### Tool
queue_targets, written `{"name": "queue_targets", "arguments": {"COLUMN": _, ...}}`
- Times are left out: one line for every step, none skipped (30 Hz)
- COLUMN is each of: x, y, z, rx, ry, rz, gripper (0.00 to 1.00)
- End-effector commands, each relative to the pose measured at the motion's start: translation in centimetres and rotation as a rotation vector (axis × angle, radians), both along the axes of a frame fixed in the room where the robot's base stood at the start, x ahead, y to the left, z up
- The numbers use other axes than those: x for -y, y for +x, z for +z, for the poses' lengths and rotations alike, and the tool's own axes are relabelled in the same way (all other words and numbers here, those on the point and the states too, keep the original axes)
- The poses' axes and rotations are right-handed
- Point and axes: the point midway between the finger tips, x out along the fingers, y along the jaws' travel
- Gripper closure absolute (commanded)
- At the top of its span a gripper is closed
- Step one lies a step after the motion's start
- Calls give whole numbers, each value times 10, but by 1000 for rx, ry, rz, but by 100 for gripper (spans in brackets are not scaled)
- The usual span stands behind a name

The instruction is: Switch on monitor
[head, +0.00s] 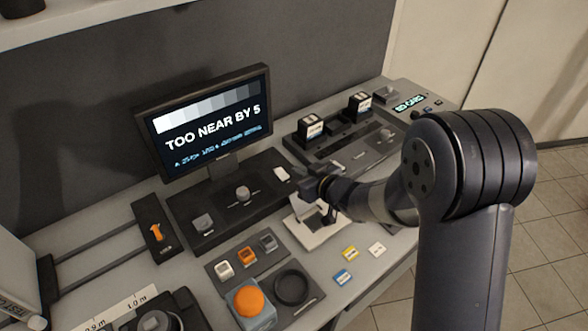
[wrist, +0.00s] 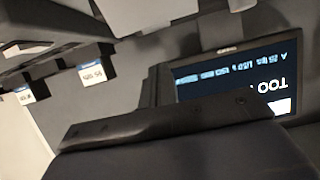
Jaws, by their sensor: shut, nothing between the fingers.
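The monitor (head: 205,125) stands on a dark control panel (head: 180,207) at the back of the desk. Its screen is lit with a grey-step bar and the words "TOO NEAR BY 5". It also shows upside down in the wrist view (wrist: 235,82). The panel has a grey knob (head: 203,222), a middle knob (head: 243,193) and a white switch (head: 281,174) at its right end. My gripper (head: 300,182) is shut and empty, just right of the white switch. I cannot tell whether it touches the switch.
A panel with two black labelled blocks (head: 311,130) lies behind my gripper to the right. A white pad (head: 318,228) lies beneath my wrist. Small buttons (head: 246,256), an orange dome button (head: 249,299) and coloured tiles (head: 350,253) lie in front. An orange-handled slider (head: 156,231) is left.

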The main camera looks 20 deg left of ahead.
Motion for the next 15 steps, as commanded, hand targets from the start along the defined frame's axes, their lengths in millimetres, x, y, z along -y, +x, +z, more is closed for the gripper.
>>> {"name": "queue_targets", "arguments": {"x": 10, "y": -5, "z": -1, "rx": 1, "ry": 1, "rz": -2, "gripper": 100}}
{"name": "queue_targets", "arguments": {"x": 15, "y": -7, "z": 0, "rx": 2, "ry": 1, "rz": -2, "gripper": 100}}
{"name": "queue_targets", "arguments": {"x": 22, "y": -11, "z": 1, "rx": 2, "ry": 1, "rz": -2, "gripper": 100}}
{"name": "queue_targets", "arguments": {"x": 26, "y": -13, "z": 2, "rx": 2, "ry": 1, "rz": -2, "gripper": 100}}
{"name": "queue_targets", "arguments": {"x": 30, "y": -15, "z": 2, "rx": 2, "ry": 1, "rz": -2, "gripper": 100}}
{"name": "queue_targets", "arguments": {"x": 35, "y": -18, "z": 3, "rx": 1, "ry": 1, "rz": -2, "gripper": 100}}
{"name": "queue_targets", "arguments": {"x": 39, "y": -20, "z": 4, "rx": 2, "ry": 1, "rz": -2, "gripper": 100}}
{"name": "queue_targets", "arguments": {"x": 42, "y": -21, "z": 5, "rx": 2, "ry": 1, "rz": -1, "gripper": 100}}
{"name": "queue_targets", "arguments": {"x": 45, "y": -24, "z": 5, "rx": 2, "ry": 0, "rz": -1, "gripper": 100}}
{"name": "queue_targets", "arguments": {"x": 47, "y": -25, "z": 6, "rx": 2, "ry": 0, "rz": -1, "gripper": 100}}
{"name": "queue_targets", "arguments": {"x": 49, "y": -26, "z": 6, "rx": 2, "ry": 1, "rz": -1, "gripper": 100}}
{"name": "queue_targets", "arguments": {"x": 51, "y": -27, "z": 7, "rx": 2, "ry": 1, "rz": -1, "gripper": 100}}
{"name": "queue_targets", "arguments": {"x": 52, "y": -27, "z": 7, "rx": 2, "ry": 0, "rz": -1, "gripper": 100}}
{"name": "queue_targets", "arguments": {"x": 53, "y": -28, "z": 7, "rx": 1, "ry": 0, "rz": 0, "gripper": 100}}
{"name": "queue_targets", "arguments": {"x": 53, "y": -28, "z": 7, "rx": 1, "ry": 0, "rz": 0, "gripper": 100}}
